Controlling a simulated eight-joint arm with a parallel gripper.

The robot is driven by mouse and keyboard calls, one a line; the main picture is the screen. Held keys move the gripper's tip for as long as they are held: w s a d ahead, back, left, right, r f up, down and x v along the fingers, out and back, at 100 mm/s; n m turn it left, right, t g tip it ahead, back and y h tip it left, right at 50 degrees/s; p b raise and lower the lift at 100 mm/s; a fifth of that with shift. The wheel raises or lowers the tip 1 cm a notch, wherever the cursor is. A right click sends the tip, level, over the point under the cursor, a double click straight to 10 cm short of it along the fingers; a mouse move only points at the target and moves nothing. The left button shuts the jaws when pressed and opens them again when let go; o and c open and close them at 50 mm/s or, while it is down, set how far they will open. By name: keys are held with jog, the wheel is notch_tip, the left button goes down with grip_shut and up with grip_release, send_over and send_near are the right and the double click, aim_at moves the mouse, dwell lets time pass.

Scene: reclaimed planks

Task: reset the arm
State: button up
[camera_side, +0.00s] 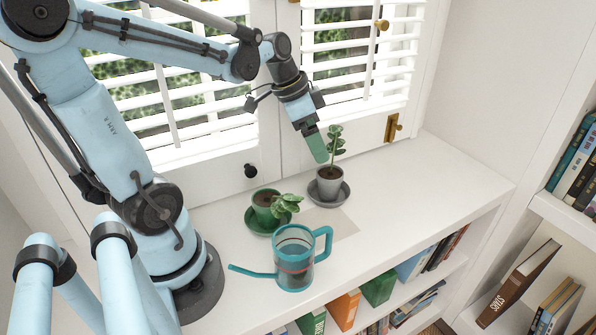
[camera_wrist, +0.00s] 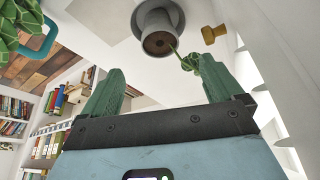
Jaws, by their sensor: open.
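My gripper (camera_side: 320,152) hangs over the white shelf top (camera_side: 430,185), its green fingers pointing down just left of a small plant (camera_side: 336,140) in a grey pot (camera_side: 329,188). In the wrist view my gripper (camera_wrist: 158,82) has its two green fingers wide apart with nothing between them. The grey pot (camera_wrist: 158,42) shows beyond the fingertips, upright on its grey saucer (camera_side: 345,192). The plant's leaves (camera_wrist: 192,63) lie near one finger; I cannot tell whether they touch.
A second plant (camera_side: 283,203) stands in a green pot (camera_side: 264,208) on a green saucer. A teal watering can (camera_side: 294,262) stands in front, its spout pointing left. Window blinds (camera_side: 345,50) are close behind the arm. The shelf's right end is clear.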

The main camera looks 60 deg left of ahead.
jog(key=s+d+n+t+y, duration=0.1)
jog(key=s+d+n+t, duration=0.1)
jog(key=d, duration=0.6)
jog(key=shift+s+d+r+n+y, duration=0.3)
jog(key=shift+s+d+n, duration=0.1)
jog(key=shift+s+n, duration=0.4)
jog(key=shift+d+f+t, duration=0.1)
jog(key=shift+d+t, duration=0.25)
jog(key=shift+t, duration=0.05)
jog(key=shift+c, duration=0.2)
jog(key=shift+a, duration=0.1)
jog(key=m+g+h, duration=0.1)
jog(key=m+g, duration=0.1)
send_near(330, 175)
jog(key=w+f, duration=0.2)
jog(key=shift+w+d+f, duration=0.15)
jog(key=shift+d+f, duration=0.25)
jog(key=shift+s+x, duration=0.2)
jog(key=shift+x, duration=1.25)
jog(key=shift+s+x, duration=0.2)
jog(key=shift+x, duration=1.25)
